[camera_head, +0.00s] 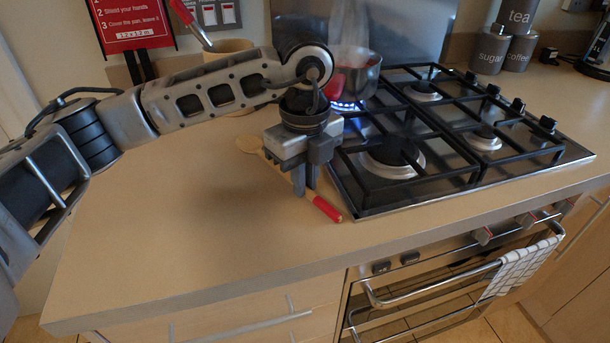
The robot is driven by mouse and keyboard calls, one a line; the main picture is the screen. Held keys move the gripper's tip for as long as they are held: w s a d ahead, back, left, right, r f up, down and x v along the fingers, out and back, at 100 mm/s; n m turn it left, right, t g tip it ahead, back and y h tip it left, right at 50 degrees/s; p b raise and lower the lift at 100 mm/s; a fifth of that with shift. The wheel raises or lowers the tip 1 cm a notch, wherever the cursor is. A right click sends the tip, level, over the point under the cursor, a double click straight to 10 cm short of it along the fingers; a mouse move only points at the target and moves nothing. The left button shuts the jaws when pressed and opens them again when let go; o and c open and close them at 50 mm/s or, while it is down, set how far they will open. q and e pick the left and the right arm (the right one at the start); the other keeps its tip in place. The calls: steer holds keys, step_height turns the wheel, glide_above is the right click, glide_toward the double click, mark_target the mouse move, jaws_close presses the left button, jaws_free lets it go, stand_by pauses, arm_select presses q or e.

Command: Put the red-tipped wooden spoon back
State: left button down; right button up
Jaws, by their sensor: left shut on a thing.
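The wooden spoon has a red-tipped handle (327,209) and a pale bowl end (249,145). It lies slantwise at the counter, left of the hob, with the red tip toward the front. My left gripper (305,189) points down and is shut on the spoon's handle just behind the red part. The gripper hides the middle of the spoon. I cannot tell whether the spoon touches the counter or is slightly above it. My right gripper is not in view.
A beige utensil pot (229,47) stands at the back, partly behind my left arm, near a red-handled utensil (187,17). A steaming saucepan (355,75) with red contents sits over a blue flame on the gas hob (459,196). The counter's front left (180,240) is clear.

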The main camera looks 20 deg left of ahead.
arm_select(q)
steer(key=c, duration=1.9)
jaws_free()
steer(key=shift+f, duration=0.1)
steer(key=o, duration=0.4)
steer(key=shift+r, duration=0.25)
step_height(320, 180, up, 12)
steer(key=shift+f, duration=0.1)
